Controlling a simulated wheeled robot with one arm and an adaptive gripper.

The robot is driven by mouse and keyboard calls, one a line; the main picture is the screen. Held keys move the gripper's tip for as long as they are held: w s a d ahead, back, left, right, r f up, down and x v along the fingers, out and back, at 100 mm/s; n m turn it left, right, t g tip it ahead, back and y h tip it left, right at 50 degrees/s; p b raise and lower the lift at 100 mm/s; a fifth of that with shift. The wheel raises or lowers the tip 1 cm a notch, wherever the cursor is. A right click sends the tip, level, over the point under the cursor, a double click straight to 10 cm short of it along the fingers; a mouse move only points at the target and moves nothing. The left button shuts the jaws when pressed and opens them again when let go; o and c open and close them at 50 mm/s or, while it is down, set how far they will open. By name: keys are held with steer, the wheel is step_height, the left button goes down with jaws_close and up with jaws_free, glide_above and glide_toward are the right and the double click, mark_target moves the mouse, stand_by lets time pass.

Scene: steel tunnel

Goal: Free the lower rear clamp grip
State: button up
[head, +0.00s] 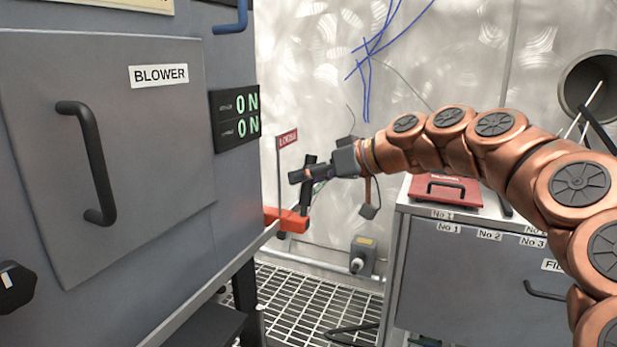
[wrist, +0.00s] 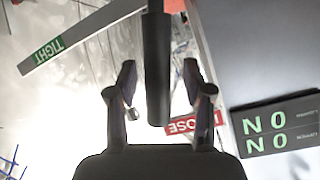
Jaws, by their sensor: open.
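My gripper (head: 296,176) is open at the blower cabinet's far corner. In the wrist view its two fingers (wrist: 158,75) stand apart on either side of a black cylindrical grip (wrist: 157,70). Neither finger visibly presses on it, and the depth between them is hard to judge. In the head view the dark upright grip (head: 306,198) rises from an orange-red clamp body (head: 288,219), with my gripper across its upper part. A red LOOSE sign (head: 288,140) stands just behind; it also shows in the wrist view (wrist: 193,124). A green TIGHT sign (wrist: 48,51) is at the upper left there.
The blower cabinet (head: 110,130) fills the left, with its display (head: 235,119) reading ON twice. A grey cabinet (head: 470,285) with a red case (head: 445,190) on top stands right. Blue wires (head: 368,65) hang behind. Grating floor (head: 310,300) lies open between the cabinets.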

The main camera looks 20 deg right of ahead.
steer(key=v, duration=1.2)
stand_by(0.3)
steer(key=s+a+r+g+h+p, duration=0.25)
steer(key=s+a+p, duration=0.4)
steer(key=p, duration=0.45)
steer(key=s+a+r+g+h+p, duration=0.25)
steer(key=s+a+r+p, duration=0.2)
steer(key=a+p, duration=0.5)
steer(key=s+d+r+m+g+h+p, duration=0.1)
steer(key=s+d+m+g+h+p, duration=0.1)
steer(key=s+p, duration=0.8)
steer(key=s+d+r+m+g+h+p, duration=0.2)
steer(key=s+d+p, duration=0.3)
steer(key=s+p, duration=0.4)
steer(key=m+g+p, duration=0.1)
steer(key=p, duration=0.3)
steer(key=shift+s+r+g+h+p, duration=0.3)
steer(key=shift+s+p, duration=0.1)
